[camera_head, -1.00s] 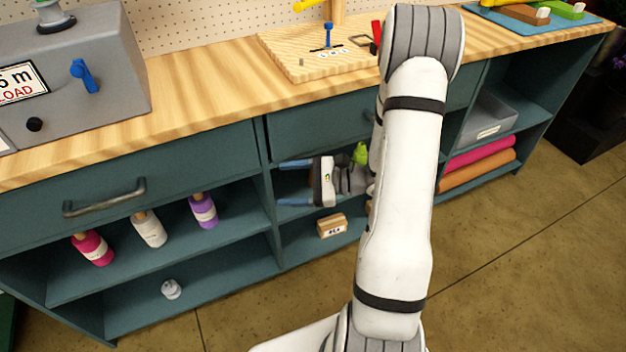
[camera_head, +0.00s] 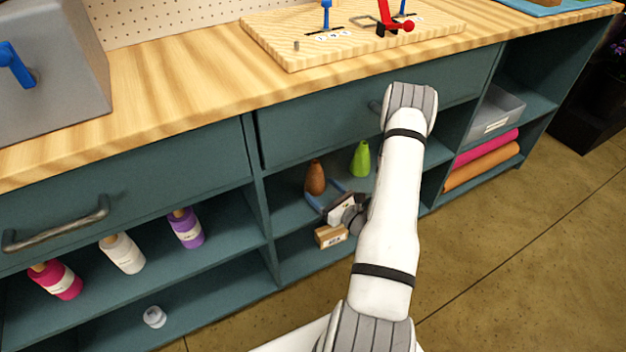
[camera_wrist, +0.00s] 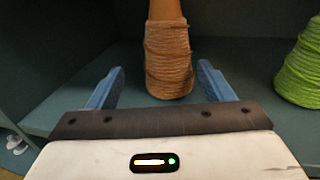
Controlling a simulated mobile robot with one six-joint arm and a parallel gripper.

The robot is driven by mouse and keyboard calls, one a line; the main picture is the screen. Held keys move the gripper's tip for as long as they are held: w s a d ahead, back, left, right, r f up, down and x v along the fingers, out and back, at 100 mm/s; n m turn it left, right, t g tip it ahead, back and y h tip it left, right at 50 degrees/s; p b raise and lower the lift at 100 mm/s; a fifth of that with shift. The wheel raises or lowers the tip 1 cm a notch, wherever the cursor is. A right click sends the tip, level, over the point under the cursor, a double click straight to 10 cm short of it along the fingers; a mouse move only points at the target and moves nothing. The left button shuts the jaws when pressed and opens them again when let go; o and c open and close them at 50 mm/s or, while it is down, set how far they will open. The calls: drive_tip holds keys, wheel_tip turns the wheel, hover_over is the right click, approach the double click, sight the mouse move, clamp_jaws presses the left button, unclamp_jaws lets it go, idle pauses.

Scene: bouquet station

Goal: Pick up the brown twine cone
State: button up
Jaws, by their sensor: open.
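The brown twine cone (camera_head: 315,178) stands upright on the middle shelf of the open bay. It also shows in the wrist view (camera_wrist: 168,58), where its top is cut off by the frame edge. My gripper (camera_head: 328,196) is at the front of this shelf, pointing inward at the cone. In the wrist view its two blue fingers (camera_wrist: 160,84) are spread wide. The lower part of the cone shows between and just beyond the fingertips, with gaps on both sides. The gripper holds nothing.
A green twine cone (camera_head: 361,159) stands right of the brown one, also in the wrist view (camera_wrist: 301,68). A small labelled box (camera_head: 331,235) sits on the lower shelf beneath my gripper. A divider (camera_head: 262,190) bounds the bay at left. Bottles (camera_head: 186,228) stand beyond it.

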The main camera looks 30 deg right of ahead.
sight(321, 183)
drive_tip(key=x, duration=0.1)
drive_tip(key=b+x, duration=0.1)
drive_tip(key=x, duration=0.1)
drive_tip(key=d+x, duration=0.1)
drive_tip(key=x, duration=0.1)
drive_tip(key=shift+w+r, duration=0.3)
drive_tip(key=c, duration=1.1)
drive_tip(key=shift+r, duration=0.1)
